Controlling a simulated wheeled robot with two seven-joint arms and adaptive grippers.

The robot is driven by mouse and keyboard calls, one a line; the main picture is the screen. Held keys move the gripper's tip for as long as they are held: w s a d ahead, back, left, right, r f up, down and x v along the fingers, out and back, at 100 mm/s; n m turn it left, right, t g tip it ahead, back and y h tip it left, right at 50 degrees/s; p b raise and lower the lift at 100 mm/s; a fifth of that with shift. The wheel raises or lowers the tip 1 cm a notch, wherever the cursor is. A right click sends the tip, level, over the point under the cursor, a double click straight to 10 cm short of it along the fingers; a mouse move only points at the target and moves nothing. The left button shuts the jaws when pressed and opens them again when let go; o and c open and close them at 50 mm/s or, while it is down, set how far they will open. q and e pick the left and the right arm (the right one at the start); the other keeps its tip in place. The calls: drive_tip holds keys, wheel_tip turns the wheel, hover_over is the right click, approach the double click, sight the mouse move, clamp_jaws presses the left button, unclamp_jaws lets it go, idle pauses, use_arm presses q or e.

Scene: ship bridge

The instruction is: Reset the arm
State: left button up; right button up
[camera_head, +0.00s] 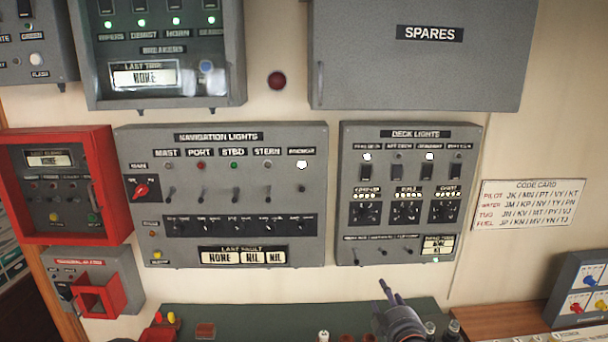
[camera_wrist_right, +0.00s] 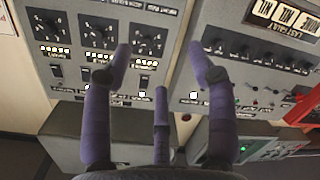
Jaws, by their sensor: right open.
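My right gripper (camera_head: 386,290) shows at the bottom of the head view, below the deck lights panel (camera_head: 347,220). In the right wrist view, my right gripper (camera_wrist_right: 160,70) has its purple fingers spread apart with nothing between them. The wrist view shows the deck lights panel (camera_wrist_right: 60,105) on the left and the navigation lights panel (camera_wrist_right: 225,60) on the right, turned over. The fingers appear in front of the panels; I cannot tell the exact gap. My left gripper is in neither view.
The navigation lights panel (camera_head: 300,225), a grey SPARES cabinet (camera_head: 420,75) and a red-framed box (camera_head: 120,190) are on the wall. A code card (camera_head: 530,212) hangs at right. A green-topped surface (camera_head: 270,315) and a brown desk (camera_head: 490,318) lie below, with small items and a grey switch box (camera_head: 570,275).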

drive_tip(key=s+a+f+m+g+y+b, duration=0.1)
drive_tip(key=s+a+f+m+g+b, duration=0.15)
drive_tip(key=f, duration=0.95)
drive_tip(key=s+a+f+m+g+b, duration=0.1)
drive_tip(key=s+f+m+g+b, duration=0.2)
drive_tip(key=f, duration=1)
drive_tip(key=s+a+f+m+g+y+b, duration=0.1)
drive_tip(key=s+a+f+g, duration=0.3)
drive_tip(key=f, duration=0.8)
drive_tip(key=s+a+f+m+g+b, duration=0.1)
drive_tip(key=s+f+m+g+b, duration=0.1)
drive_tip(key=s+f, duration=0.8)
drive_tip(key=s+a+f+m+g+y+b, duration=0.1)
drive_tip(key=s+f+m+g+b, duration=0.1)
drive_tip(key=s+f, duration=0.8)
drive_tip(key=shift+s+a+m+g, duration=0.35)
drive_tip(key=shift+s+m+g, duration=0.45)
drive_tip(key=shift+g, duration=0.45)
